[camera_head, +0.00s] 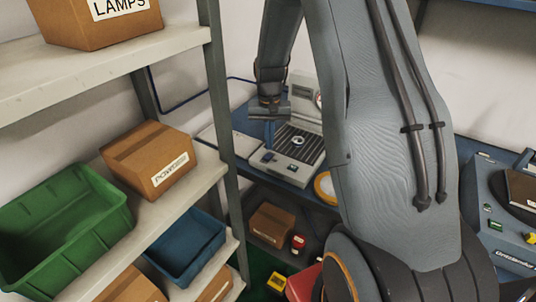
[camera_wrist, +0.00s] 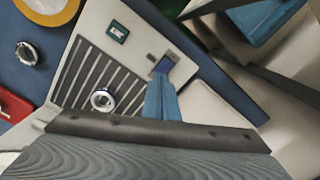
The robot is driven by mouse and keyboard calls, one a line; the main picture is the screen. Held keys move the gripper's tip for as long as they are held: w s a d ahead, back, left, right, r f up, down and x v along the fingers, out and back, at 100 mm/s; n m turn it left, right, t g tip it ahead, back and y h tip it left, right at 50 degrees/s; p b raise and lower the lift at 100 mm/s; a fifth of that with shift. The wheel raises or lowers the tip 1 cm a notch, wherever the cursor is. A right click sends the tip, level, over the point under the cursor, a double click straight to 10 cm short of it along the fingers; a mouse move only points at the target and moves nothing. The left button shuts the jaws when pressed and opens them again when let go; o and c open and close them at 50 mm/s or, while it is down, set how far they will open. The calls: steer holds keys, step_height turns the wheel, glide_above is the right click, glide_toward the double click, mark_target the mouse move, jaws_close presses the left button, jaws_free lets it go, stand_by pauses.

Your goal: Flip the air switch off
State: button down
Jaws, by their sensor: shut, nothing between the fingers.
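A pale machine (camera_head: 308,142) with a dark ribbed plate stands on the blue bench; its ribbed face also shows in the wrist view (camera_wrist: 88,72). A blue switch (camera_wrist: 163,64) sits in a slot near the machine's edge, and a small green switch (camera_wrist: 118,32) sits at another corner. No label for air is readable, so I cannot tell by text which is the air switch. My gripper (camera_wrist: 161,82) is shut and empty, its blue fingertips at or just above the blue switch; contact is unclear. In the head view my gripper (camera_head: 268,142) points down over the machine's left front.
A metal ring (camera_wrist: 102,99) lies on the ribbed plate. A yellow ring (camera_wrist: 48,8) and a red item (camera_wrist: 14,106) are beside the machine. A shelf with a green crate (camera_head: 62,228) and cardboard boxes stands at left, its post close to the bench.

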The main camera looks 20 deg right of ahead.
mark_target(269, 155)
step_height(269, 155, up, 4)
steer(key=shift+r+p, duration=0.1)
steer(key=shift+p, duration=1.05)
